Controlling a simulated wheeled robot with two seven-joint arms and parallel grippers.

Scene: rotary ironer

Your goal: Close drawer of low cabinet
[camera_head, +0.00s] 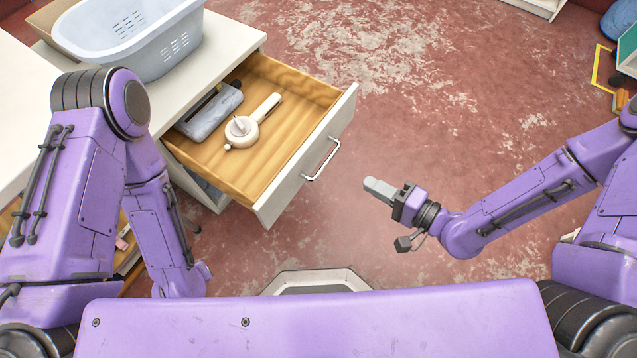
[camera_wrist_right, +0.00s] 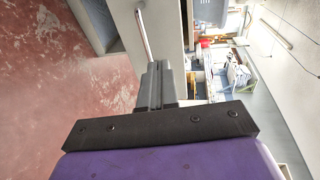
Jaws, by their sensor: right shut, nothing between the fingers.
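The low cabinet (camera_head: 228,38) has a white top. Its wooden-lined drawer (camera_head: 290,85) is pulled well out, with a white front (camera_head: 318,150) and a metal bar handle (camera_head: 325,160). A grey pouch-like item (camera_head: 208,112) and a cream round item with a handle (camera_head: 243,131) lie inside. My right gripper (camera_head: 370,184) is shut and empty, in front of the drawer front and right of the handle, apart from it. In the right wrist view, the gripper fingers (camera_wrist_right: 158,85) show just below the handle (camera_wrist_right: 143,35). My left arm is bent by the cabinet; its gripper is hidden.
A pale blue laundry basket (camera_head: 135,38) stands on the cabinet top. A lower open space with small items lies left, beside my left arm. The red worn floor (camera_head: 440,100) right of the drawer is clear. A yellow frame and other things stand at the far right.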

